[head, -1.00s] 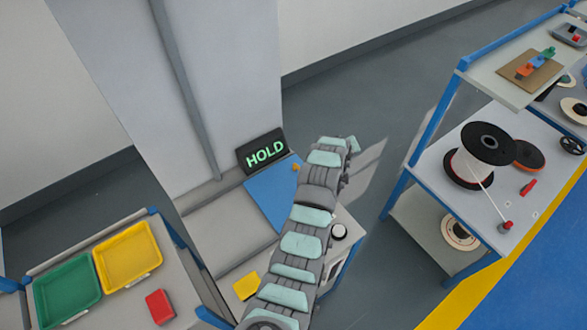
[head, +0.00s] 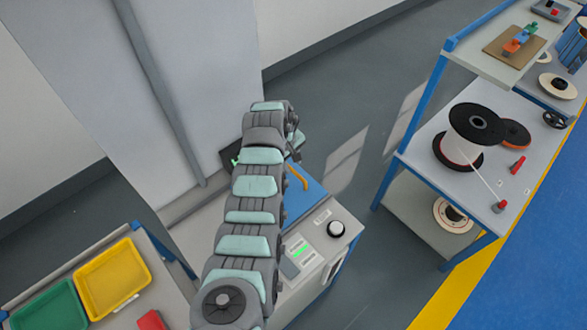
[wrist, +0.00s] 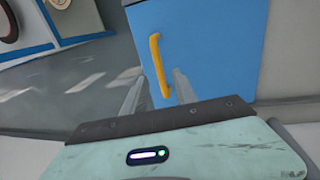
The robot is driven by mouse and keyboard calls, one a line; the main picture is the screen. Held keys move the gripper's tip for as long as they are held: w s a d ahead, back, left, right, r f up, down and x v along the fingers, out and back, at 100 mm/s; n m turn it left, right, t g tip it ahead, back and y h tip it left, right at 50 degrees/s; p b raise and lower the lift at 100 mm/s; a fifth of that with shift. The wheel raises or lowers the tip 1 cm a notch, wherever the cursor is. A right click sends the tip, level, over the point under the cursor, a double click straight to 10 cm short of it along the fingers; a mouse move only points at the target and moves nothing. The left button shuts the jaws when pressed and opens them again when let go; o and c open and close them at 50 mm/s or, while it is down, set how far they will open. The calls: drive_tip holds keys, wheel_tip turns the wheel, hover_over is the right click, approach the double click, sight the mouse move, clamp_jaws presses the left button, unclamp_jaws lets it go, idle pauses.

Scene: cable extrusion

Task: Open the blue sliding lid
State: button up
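The blue sliding lid (head: 312,199) lies on top of the grey machine, partly hidden behind my arm in the head view. It fills the upper middle of the wrist view (wrist: 212,50). Its yellow handle (head: 298,177) is a bar that also shows in the wrist view (wrist: 158,62). My gripper (wrist: 159,76) is open, with one finger on each side of the handle's lower part in the picture. I cannot tell whether either finger touches it. In the head view my arm hides most of the gripper.
A shelf rack (head: 405,150) with cable spools stands at right. Yellow (head: 112,277) and green (head: 47,308) trays stand at lower left. Floor between machine and rack is clear.

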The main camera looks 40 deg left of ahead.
sight(294, 172)
drive_tip(key=shift+w+f+b, duration=0.2)
drive_tip(key=shift+f+b, duration=0.15)
drive_tip(key=shift+f, duration=0.4)
drive_tip(key=shift+w+f+b, duration=0.15)
drive_tip(key=shift+f+b, duration=0.2)
drive_tip(key=shift+f, duration=0.4)
drive_tip(key=shift+w+f+b, duration=0.2)
drive_tip(key=shift+f+b, duration=0.15)
drive_tip(key=shift+f, duration=0.4)
drive_tip(key=shift+c, duration=0.3)
clamp_jaws()
